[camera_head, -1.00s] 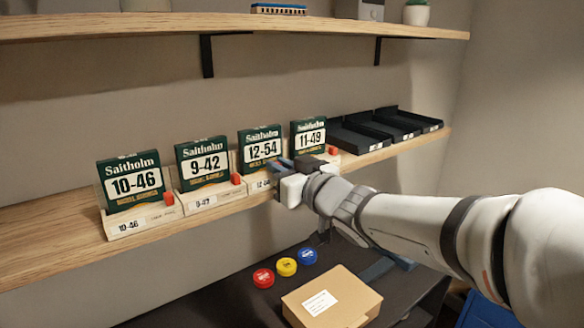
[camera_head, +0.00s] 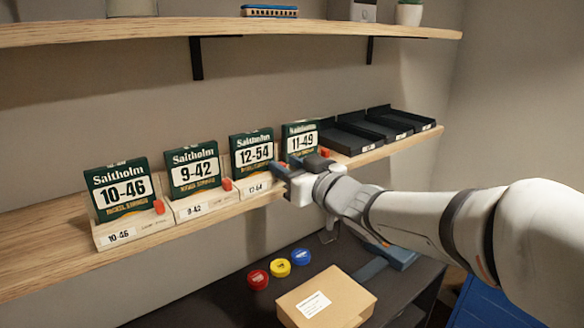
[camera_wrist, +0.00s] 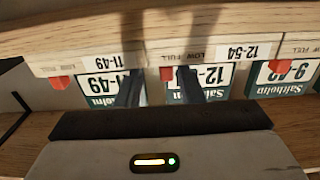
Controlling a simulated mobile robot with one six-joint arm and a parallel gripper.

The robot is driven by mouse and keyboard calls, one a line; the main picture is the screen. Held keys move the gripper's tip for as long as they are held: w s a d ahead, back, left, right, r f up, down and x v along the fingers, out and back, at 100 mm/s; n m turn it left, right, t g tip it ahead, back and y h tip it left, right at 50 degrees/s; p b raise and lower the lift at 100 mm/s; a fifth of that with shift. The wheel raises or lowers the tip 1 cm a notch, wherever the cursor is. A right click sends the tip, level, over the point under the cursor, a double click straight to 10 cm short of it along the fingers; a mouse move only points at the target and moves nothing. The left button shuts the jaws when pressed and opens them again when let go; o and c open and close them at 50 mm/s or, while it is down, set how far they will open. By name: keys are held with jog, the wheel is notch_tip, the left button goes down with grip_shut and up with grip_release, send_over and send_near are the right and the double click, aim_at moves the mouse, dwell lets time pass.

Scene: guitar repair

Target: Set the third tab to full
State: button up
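The head view mostly hides this tab behind my gripper (camera_head: 283,172). In the wrist view my gripper (camera_wrist: 158,88) is open in front of the holder. The tab lies between its two dark fingers, nearer the right one. I cannot tell whether a finger touches it.
Neighbouring holders carry packs 9-42 (camera_head: 193,170) and 11-49 (camera_head: 300,138), with red tabs (camera_wrist: 60,82) close by. Black trays (camera_head: 385,130) stand farther right. An upper shelf (camera_head: 230,27) hangs above. Below, a carton (camera_head: 325,300) and coloured tins (camera_head: 280,268) rest on a dark surface.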

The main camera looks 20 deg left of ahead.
jog(key=shift+s, duration=0.15)
jog(key=v, duration=0.7)
jog(key=shift+s+d+b, duration=0.2)
jog(key=shift+d+b, duration=0.1)
jog(key=shift+b, duration=0.05)
jog(key=w+d+f+m+t+h, duration=0.1)
jog(key=d+f+m+h, duration=0.4)
jog(key=d, duration=0.5)
jog(key=w+d+f+m+t+h, duration=0.1)
jog(key=d+f+m+h, duration=0.25)
jog(key=d+h, duration=0.45)
jog(key=s+d+f+g, duration=0.2)
jog(key=s+f+g, duration=0.1)
jog(key=s, duration=0.3)
jog(key=s+d+f+m+g+h, duration=0.1)
jog(key=s+d+f+g, duration=0.2)
jog(key=s+f, duration=0.1)
jog(key=s+d+f+m+g, duration=0.1)
jog(key=s+d+f+g, duration=0.2)
jog(key=s, duration=0.4)
jog(key=shift+s+d+f+g, duration=0.2)
jog(key=shift+s+f+g, duration=0.2)
jog(key=shift+f, duration=0.45)
